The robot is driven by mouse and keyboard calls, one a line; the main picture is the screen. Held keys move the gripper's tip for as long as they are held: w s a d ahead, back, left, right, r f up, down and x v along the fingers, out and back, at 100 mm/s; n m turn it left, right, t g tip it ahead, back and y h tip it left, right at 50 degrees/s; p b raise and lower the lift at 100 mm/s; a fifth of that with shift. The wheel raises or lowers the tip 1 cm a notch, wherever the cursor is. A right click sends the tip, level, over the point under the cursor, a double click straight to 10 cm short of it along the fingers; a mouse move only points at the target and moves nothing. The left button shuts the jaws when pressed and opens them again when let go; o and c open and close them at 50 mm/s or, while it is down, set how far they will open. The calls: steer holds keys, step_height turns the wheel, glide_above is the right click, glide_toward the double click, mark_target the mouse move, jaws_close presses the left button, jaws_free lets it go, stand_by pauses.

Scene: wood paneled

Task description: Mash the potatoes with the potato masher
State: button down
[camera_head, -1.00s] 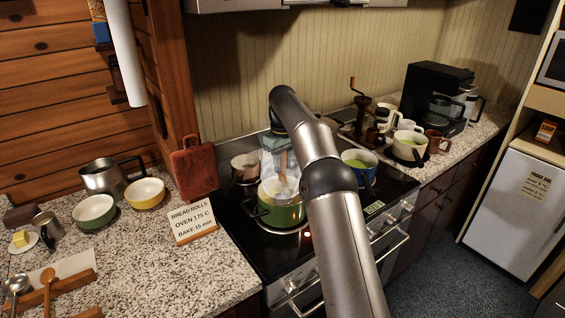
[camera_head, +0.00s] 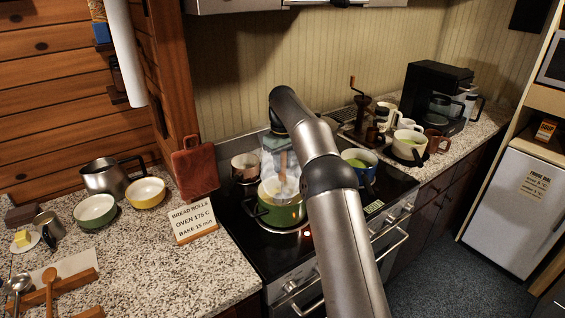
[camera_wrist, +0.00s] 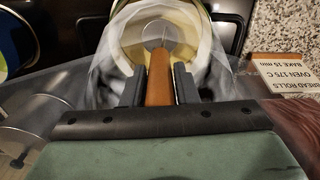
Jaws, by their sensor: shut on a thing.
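The green pot (camera_head: 284,214) stands on the stove, with a pale interior and pale contents, the potatoes (camera_head: 288,188), partly hidden by my arm. The pot's cream rim also shows in the wrist view (camera_wrist: 116,40). My gripper (camera_wrist: 159,82) is shut on the wooden handle of the potato masher (camera_wrist: 159,68), above the pot. The masher's handle also shows in the head view (camera_head: 283,162). It points down into the pot, and its metal head (camera_wrist: 155,36) is inside the opening. Whether the head touches the potatoes is unclear. Whitish haze blurs this area.
A copper-coloured pan (camera_head: 245,168) stands behind the green pot, and a blue pot (camera_head: 357,165) stands to the right. A recipe card (camera_head: 192,222) and red board (camera_head: 194,170) stand left of the stove.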

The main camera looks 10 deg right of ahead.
steer(key=shift+f, duration=0.35)
stand_by(0.5)
steer(key=shift+f+p, duration=0.15)
steer(key=shift+p, duration=0.45)
stand_by(0.6)
steer(key=shift+r+p, duration=0.7)
steer(key=shift+r, duration=3)
steer(key=shift+f, duration=0.1)
steer(key=shift+f+b, duration=2.4)
steer(key=shift+f, duration=1.05)
steer(key=shift+r, duration=0.1)
